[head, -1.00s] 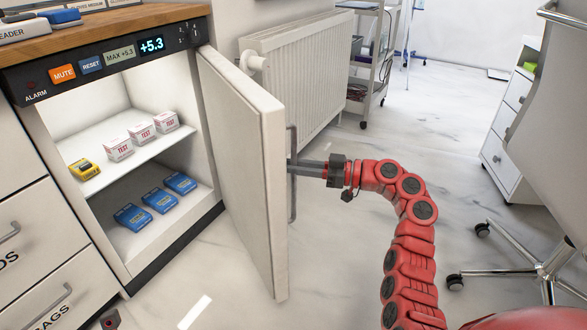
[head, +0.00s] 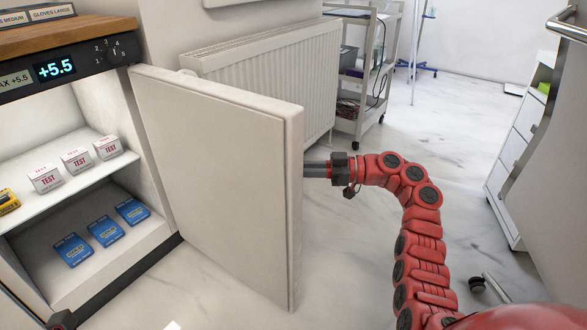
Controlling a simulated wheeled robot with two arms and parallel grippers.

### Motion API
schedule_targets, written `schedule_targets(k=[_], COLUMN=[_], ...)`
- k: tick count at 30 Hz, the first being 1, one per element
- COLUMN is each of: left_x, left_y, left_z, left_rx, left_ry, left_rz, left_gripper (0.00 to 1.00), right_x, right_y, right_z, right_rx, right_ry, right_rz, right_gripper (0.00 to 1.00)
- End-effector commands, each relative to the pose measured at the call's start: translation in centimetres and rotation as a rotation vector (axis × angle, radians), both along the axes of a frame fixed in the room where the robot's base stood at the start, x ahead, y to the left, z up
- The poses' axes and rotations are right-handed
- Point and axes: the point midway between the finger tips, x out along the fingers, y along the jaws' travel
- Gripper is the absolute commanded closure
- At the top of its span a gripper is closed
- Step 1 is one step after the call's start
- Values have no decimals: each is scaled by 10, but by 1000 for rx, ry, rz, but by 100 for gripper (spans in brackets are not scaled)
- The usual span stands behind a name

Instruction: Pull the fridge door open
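The white fridge door (head: 215,175) stands wide open, its inner face towards me, hinged at the right side of the fridge. My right gripper (head: 308,169) reaches to the outer side of the door's free edge. Its fingertips and the door handle are hidden behind the door, so I cannot see whether the fingers grip the handle. The fridge interior (head: 140,237) shows test boxes (head: 75,160) and a yellow item (head: 8,200) on the upper shelf and blue packs (head: 105,230) below. The display (head: 55,68) reads +5.5.
A white radiator (head: 265,70) is on the wall behind the door. A trolley (head: 352,80) stands further back. A drawer cabinet (head: 515,150) and a large pale panel stand at the right. Floor (head: 440,130) between them is clear.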

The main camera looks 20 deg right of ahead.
Motion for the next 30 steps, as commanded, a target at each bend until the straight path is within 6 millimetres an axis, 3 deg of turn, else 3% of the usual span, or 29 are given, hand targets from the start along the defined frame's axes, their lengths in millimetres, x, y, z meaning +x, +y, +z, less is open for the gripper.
schedule_targets(k=[14, 15, 19, 30], left_x=[0, 0, 0, 4], left_y=[0, 0, 0, -2], left_z=[0, 0, 0, -1], left_rx=[-1, -1, -1, 13], left_ry=[-2, -2, -2, 24], left_rz=[-1, -1, -1, 9], left_gripper=[50, 50, 50, 50], right_x=[0, 0, 0, -1], right_y=[2, 2, 1, -3], right_z=[0, 0, 0, 0], right_rx=[1, 1, 1, 0], right_ry=[0, 0, 0, 1], right_rz=[9, 9, 8, 6], right_gripper=[100, 73, 50, 50])
